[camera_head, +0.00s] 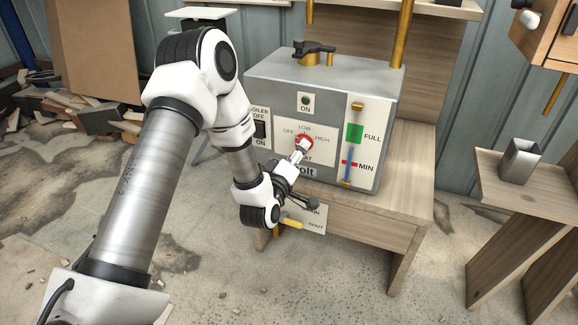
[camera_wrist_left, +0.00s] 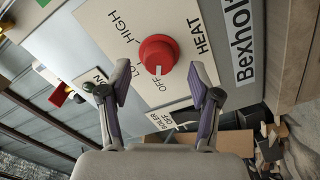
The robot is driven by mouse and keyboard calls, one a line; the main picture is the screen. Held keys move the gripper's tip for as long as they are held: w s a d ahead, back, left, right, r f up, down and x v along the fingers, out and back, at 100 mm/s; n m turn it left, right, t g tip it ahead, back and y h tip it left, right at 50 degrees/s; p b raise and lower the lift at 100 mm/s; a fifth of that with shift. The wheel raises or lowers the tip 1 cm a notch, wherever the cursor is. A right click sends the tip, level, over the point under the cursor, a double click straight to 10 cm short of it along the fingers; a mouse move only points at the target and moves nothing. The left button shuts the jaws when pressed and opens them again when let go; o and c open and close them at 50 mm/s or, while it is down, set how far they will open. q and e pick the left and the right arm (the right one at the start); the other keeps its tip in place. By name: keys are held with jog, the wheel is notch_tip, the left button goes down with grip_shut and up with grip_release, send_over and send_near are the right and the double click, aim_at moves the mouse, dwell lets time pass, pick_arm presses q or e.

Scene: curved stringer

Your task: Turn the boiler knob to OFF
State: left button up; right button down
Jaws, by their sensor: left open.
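The grey boiler (camera_head: 330,80) stands on a wooden bench. Its round red knob (camera_head: 304,141) is on a pale front plate marked OFF, LOW, HIGH and HEAT, and is partly covered by my gripper. In the left wrist view the red knob (camera_wrist_left: 158,52) shows whole, with a pale mark on its edge facing the OFF label (camera_wrist_left: 159,84). My left gripper (camera_wrist_left: 160,82) is open, its two fingers spread on either side, short of the knob in that picture. Nothing is between the fingers. Contact with the knob is not visible. My right gripper is out of view.
A black BOILER OFF/ON switch (camera_head: 260,130) is left of the knob plate. A gauge (camera_head: 354,145) with FULL and MIN marks is on the right. A black-handled valve (camera_head: 313,50) sits on top. A yellow-handled tap (camera_head: 292,223) is below. Scrap wood lies at far left.

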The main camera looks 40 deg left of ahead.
pick_arm(q)
jog(key=v, duration=0.9)
jog(key=shift+s, duration=0.3)
